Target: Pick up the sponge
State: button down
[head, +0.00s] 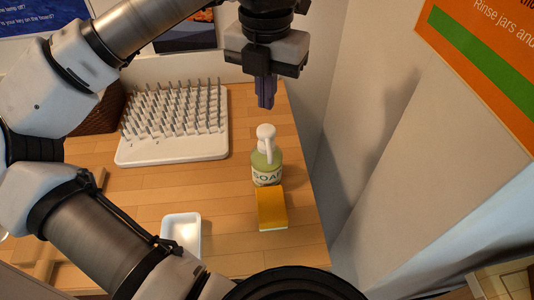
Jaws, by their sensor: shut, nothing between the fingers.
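The sponge (271,208) is a yellow-orange block with a pale lower edge. It lies on the wooden counter near its right edge, just in front of the green soap bottle (266,170). My gripper (265,104) points down and is shut, with nothing held. In the head view it appears above and behind the soap bottle, apart from the sponge. The sponge's top face is in plain view. I cannot tell whether the sponge touches the bottle.
The soap bottle has a white pump. A white drying rack (172,150) with several upright pegs stands at the back left. A small white dish (181,236) sits left of the sponge. A wall rises right of the counter (220,185). Bare wood lies between dish and rack.

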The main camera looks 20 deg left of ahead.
aim_at(271, 206)
jog(key=k, duration=1)
